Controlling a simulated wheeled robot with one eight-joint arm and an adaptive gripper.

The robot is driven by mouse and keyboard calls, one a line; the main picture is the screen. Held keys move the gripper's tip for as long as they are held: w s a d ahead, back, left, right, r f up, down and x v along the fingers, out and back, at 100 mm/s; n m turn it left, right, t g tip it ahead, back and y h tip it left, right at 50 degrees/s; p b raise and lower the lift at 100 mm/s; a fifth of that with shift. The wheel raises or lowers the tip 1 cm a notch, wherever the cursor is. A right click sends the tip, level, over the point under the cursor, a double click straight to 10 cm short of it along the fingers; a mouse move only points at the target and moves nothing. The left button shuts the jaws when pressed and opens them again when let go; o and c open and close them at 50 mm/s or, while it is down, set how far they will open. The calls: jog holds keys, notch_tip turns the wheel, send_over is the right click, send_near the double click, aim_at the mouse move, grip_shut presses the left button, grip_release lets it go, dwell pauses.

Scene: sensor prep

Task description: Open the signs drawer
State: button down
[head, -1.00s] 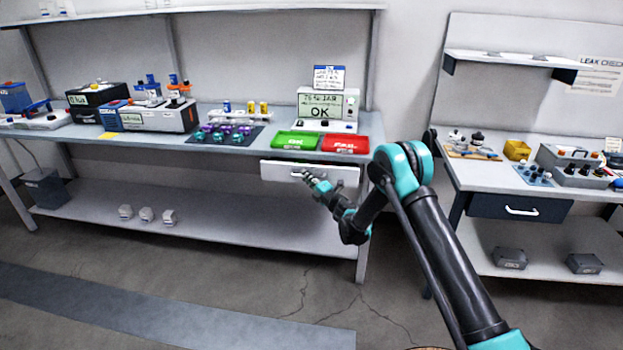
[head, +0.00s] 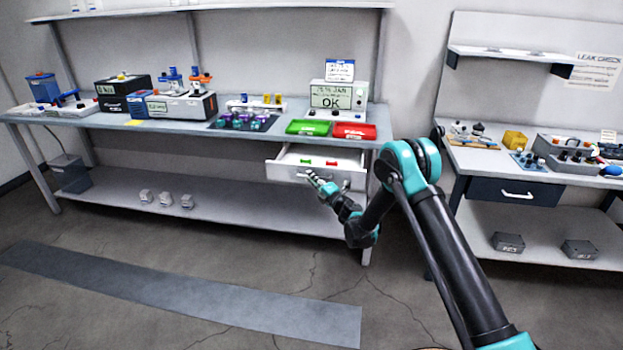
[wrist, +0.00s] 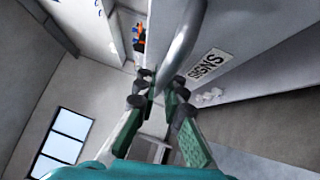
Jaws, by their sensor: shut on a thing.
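The signs drawer (head: 279,171) is a white drawer under the right part of the long workbench, and it stands partly pulled out. Green and red small items lie inside it. My gripper (head: 316,178) is at the drawer's front. In the wrist view my gripper (wrist: 160,90) is shut on the drawer's curved grey handle (wrist: 182,45). The "SIGNS" label (wrist: 208,63) shows on the drawer front beside the handle. In the head view the handle is mostly hidden by my gripper.
A green tray (head: 308,128) and a red tray (head: 355,131) sit on the bench top above the drawer. A second bench with a dark closed drawer (head: 515,191) stands at the right. The floor in front of the long bench is clear.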

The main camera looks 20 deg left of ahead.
jog(key=c, duration=1.9)
grip_release()
jog(key=shift+d, duration=0.1)
jog(key=v, duration=0.7)
jog(key=shift+s+d+f, duration=0.1)
jog(key=shift+d, duration=0.05)
